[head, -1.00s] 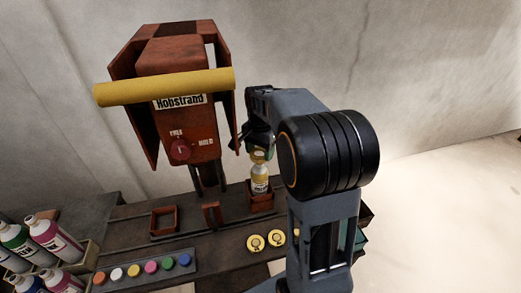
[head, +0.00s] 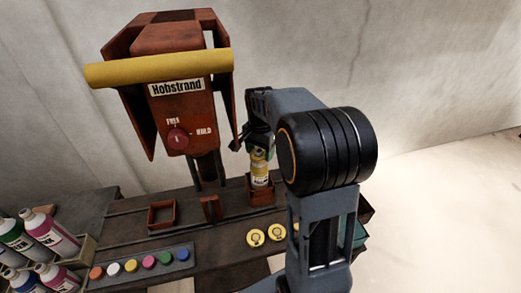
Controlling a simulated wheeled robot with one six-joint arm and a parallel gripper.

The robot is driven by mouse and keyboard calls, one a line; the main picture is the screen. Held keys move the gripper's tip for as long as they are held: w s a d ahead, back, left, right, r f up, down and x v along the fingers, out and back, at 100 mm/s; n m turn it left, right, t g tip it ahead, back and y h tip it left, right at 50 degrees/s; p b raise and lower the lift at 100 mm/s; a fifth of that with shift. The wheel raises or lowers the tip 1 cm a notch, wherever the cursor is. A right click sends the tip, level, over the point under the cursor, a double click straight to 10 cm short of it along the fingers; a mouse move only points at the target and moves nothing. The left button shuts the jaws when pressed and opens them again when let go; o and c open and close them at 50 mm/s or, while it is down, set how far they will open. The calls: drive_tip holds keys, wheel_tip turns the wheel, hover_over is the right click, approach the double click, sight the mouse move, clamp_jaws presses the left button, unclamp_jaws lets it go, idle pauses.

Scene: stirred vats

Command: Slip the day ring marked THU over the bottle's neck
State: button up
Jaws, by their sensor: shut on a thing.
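The bottle (head: 260,173) stands upright in a small red-brown square holder at the right of the bench, with a pale label and yellow on it. My gripper (head: 258,148) is directly above it, at its neck, mostly hidden behind my own arm. It is shut on a yellow day ring (head: 258,155), which shows only as a small yellow patch at the bottle's top. Its lettering is too small to read, and I cannot tell whether it is around the neck or just above it. More yellow day rings (head: 256,238) lie flat on the bench front, partly hidden by my arm.
A red-brown Hobstrand machine (head: 177,100) with a yellow bar (head: 157,68) and a dial stands left of my gripper. An empty square holder (head: 161,215), a tray of coloured caps (head: 110,278) and a crate of bottles (head: 40,245) are at left.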

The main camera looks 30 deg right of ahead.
drive_tip(key=shift+f+b, duration=0.35)
drive_tip(key=shift+f, duration=0.3)
drive_tip(key=o, duration=0.9)
drive_tip(key=shift+o, duration=0.2)
drive_tip(key=shift+r, duration=0.1)
wheel_tip(320, 180, up, 14)
idle(0.7)
